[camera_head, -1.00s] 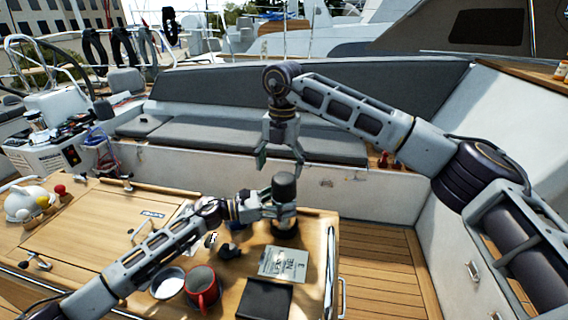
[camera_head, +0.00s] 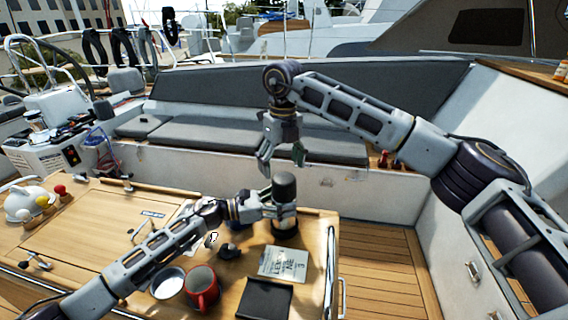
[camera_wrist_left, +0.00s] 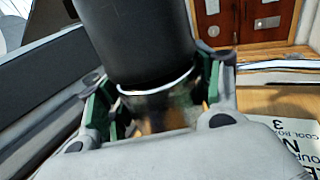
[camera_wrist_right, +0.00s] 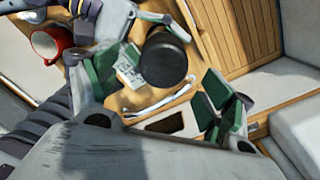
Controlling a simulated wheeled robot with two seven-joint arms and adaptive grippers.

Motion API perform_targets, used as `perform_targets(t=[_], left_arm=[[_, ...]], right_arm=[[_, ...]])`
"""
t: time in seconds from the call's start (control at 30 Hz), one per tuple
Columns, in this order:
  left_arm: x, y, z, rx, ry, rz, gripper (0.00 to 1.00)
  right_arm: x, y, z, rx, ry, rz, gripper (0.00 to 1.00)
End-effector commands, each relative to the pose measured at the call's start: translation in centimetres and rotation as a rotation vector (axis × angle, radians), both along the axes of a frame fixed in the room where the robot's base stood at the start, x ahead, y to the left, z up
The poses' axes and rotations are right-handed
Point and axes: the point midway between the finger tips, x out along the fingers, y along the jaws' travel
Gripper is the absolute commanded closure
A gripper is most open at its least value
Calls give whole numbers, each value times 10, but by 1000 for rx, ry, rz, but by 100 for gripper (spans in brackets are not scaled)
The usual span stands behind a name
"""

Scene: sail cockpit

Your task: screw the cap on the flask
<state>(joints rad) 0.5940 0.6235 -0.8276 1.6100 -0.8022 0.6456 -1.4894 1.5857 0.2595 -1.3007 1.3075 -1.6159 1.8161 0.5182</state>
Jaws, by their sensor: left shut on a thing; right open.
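The flask (camera_head: 284,219) stands upright near the table's far right corner, with the dark cap (camera_head: 284,186) on its top. My left gripper (camera_head: 280,212) is shut around the flask's body below the cap. In the left wrist view the black cap (camera_wrist_left: 135,35) sits above a pale ring, and the flask's shiny body (camera_wrist_left: 160,110) is between the green finger pads. My right gripper (camera_head: 283,163) is open and empty, just above the cap and apart from it. In the right wrist view the cap's round top (camera_wrist_right: 165,60) shows beyond the open fingers (camera_wrist_right: 165,95). I cannot tell how tightly the cap sits.
The cockpit bench (camera_head: 240,140) is behind. Open floor (camera_head: 375,260) is on the right.

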Motion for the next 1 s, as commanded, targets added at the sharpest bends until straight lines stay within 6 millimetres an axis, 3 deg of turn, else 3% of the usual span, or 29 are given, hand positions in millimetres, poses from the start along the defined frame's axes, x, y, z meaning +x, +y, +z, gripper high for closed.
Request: perform_targets(t=[1.0], left_arm=[[0,0,1,-1,-1,0,100]], right_arm=[[1,-5,0,-20,-15,807,18]])
